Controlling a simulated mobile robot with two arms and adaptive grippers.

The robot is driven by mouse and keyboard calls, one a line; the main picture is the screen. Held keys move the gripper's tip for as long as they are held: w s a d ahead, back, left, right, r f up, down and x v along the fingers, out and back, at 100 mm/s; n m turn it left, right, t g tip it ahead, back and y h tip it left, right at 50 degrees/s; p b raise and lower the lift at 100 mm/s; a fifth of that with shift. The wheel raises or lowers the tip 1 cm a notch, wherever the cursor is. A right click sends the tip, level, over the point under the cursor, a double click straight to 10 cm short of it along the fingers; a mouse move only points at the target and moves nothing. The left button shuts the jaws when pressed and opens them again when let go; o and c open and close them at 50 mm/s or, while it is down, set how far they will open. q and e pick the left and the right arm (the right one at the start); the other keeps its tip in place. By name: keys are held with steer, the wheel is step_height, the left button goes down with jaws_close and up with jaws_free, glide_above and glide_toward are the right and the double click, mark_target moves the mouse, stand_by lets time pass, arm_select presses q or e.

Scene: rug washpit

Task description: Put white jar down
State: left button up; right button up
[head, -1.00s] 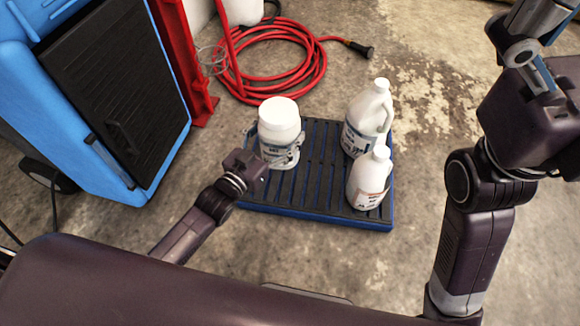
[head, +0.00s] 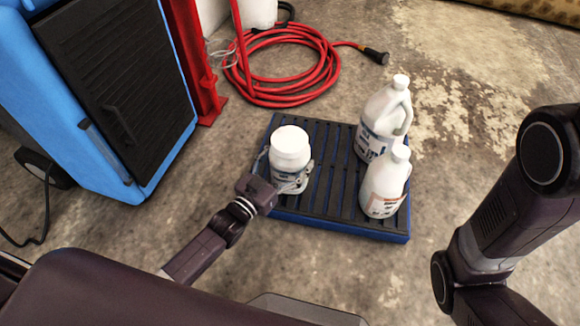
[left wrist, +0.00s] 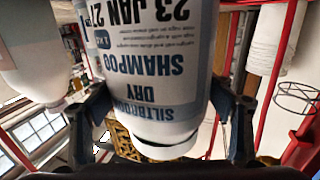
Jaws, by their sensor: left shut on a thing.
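The white jar (head: 290,147) has a white lid and a printed label. In the head view it is upright over the left part of the black-slatted blue tray (head: 325,190). My left gripper (head: 292,183) is shut around the jar's lower body. I cannot tell whether the jar's base touches the slats. In the left wrist view the jar (left wrist: 150,60) fills the middle between the two fingers, its label reading upside down as dry shampoo. My right arm shows at the right of the head view, but its gripper is out of frame.
Two white jugs, a taller one (head: 383,120) and a shorter one (head: 386,185), stand on the tray's right side. A red hose coil (head: 290,65) lies behind. A blue cabinet (head: 100,165) and a red post (head: 187,60) stand left. Slats between jar and jugs are clear.

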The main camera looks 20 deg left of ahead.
arm_select(q)
steer(key=shift+f+b, duration=0.75)
steer(key=shift+f, duration=0.7)
steer(key=shift+f, duration=0.15)
steer(key=o, duration=1.6)
steer(key=shift+f, duration=0.1)
